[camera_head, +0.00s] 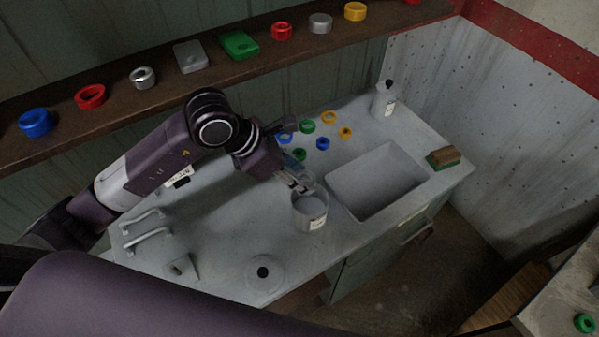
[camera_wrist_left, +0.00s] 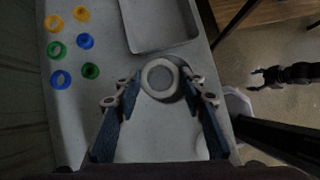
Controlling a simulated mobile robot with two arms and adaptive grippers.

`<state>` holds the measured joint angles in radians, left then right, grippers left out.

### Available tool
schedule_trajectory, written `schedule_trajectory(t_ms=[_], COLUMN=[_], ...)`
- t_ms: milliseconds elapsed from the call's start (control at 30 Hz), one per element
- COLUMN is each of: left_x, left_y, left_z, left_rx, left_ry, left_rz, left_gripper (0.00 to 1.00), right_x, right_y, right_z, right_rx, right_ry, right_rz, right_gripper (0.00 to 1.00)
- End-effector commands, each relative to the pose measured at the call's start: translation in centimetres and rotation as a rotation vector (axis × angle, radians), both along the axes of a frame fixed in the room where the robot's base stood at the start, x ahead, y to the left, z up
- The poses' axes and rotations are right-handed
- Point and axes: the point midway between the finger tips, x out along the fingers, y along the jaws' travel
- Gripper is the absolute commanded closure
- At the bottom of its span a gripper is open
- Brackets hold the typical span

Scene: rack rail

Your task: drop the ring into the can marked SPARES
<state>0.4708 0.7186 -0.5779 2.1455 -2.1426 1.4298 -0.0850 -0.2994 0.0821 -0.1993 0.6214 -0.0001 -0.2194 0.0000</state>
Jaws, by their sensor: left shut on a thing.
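My left gripper (camera_head: 297,186) is over the sink unit, at the mouth of a pale can (camera_head: 311,212). The can has a small white label on its side, too small to read. In the left wrist view my left gripper (camera_wrist_left: 160,82) is shut on a pale grey ring (camera_wrist_left: 147,79), held between the fingertips. The can's opening seems to lie below the ring there, mostly hidden by it. In the head view the ring is hard to make out among the fingers. A dark shape like my right gripper (camera_wrist_left: 285,75) shows over the floor; its jaws are unclear.
Several coloured rings (camera_head: 323,143) lie on the counter behind the can. The sink basin (camera_head: 334,196) is right of it. A wooden shelf (camera_head: 120,108) with rings and boxes runs along the back.

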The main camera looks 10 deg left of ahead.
Motion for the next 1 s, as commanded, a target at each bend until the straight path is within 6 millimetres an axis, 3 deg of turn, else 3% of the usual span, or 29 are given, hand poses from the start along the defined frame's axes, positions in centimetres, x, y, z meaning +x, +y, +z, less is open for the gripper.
schedule_trajectory(t_ms=[100,200,400,667,700,867,1000], left_x=[0.0,0.0,0.0,0.0,0.0,0.0,0.0], left_y=[0.0,0.0,0.0,0.0,0.0,0.0,0.0], left_z=[-1.7,-3.0,-4.6,-4.7,-4.7,-4.7,-4.7], left_rx=[-0.001,-0.001,0.0,0.0,0.0,0.0,0.0], left_ry=[0.001,0.0,0.0,0.0,0.0,0.0,0.0], left_rz=[-0.001,-0.001,-0.001,-0.002,-0.002,-0.002,-0.002], left_gripper=[0.86,0.86,0.86,0.86,0.61,0.44,0.42], right_x=[-1.5,-1.7,-0.4,0.6,0.6,0.3,-0.1], right_y=[-0.1,-0.1,0.0,0.3,0.4,0.4,0.4], right_z=[-1.1,-1.8,-2.5,-2.3,-2.3,-2.4,-2.4], right_rx=[-0.002,-0.002,-0.001,0.004,0.005,0.005,0.005], right_ry=[0.021,0.025,0.008,-0.008,-0.008,-0.004,0.001], right_rz=[0.0,0.0,0.0,-0.001,-0.001,-0.001,-0.001], right_gripper=[0.4,0.4,0.4,0.4,0.4,0.4,0.4])
